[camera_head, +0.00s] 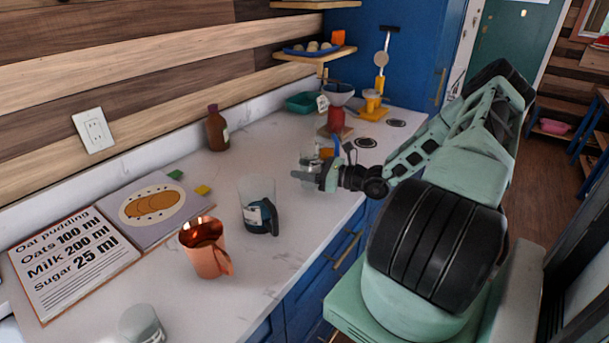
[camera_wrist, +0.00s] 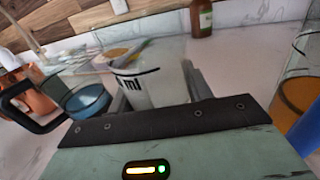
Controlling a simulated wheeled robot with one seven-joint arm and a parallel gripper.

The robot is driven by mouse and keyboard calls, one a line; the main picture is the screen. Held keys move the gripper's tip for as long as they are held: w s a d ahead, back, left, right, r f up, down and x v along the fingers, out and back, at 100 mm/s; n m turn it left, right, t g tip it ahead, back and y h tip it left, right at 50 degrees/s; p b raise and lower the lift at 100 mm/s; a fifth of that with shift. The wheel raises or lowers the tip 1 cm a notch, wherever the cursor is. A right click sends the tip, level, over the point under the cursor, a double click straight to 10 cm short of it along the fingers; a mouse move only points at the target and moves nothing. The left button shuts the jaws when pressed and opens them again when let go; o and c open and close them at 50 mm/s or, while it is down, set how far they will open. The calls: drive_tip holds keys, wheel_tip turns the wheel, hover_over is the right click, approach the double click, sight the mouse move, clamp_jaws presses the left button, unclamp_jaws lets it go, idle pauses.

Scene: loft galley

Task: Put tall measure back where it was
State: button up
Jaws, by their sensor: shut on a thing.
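My gripper (camera_head: 322,174) is shut on a clear measure with black "ml" lettering, which I take to be the tall measure. In the head view the measure (camera_head: 311,157) is small and partly hidden by my gripper, over the right part of the counter. In the wrist view the measure (camera_wrist: 150,84) is upright between the fingers, its lower part hidden by the gripper body. I cannot tell whether its base touches the counter.
A clear jug (camera_head: 257,203) with a dark handle and a copper mug (camera_head: 204,250) stand to the left. A brown bottle (camera_head: 217,132) stands near the wall. A recipe board (camera_head: 75,262) lies far left. A yellow stand (camera_head: 372,114) is behind. Mid-counter is clear.

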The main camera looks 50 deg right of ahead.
drive_tip(key=shift+f, duration=1.2)
drive_tip(key=shift+f, duration=0.2)
drive_tip(key=o, duration=1.1)
drive_tip(key=shift+o, duration=0.2)
drive_tip(key=shift+r, duration=0.15)
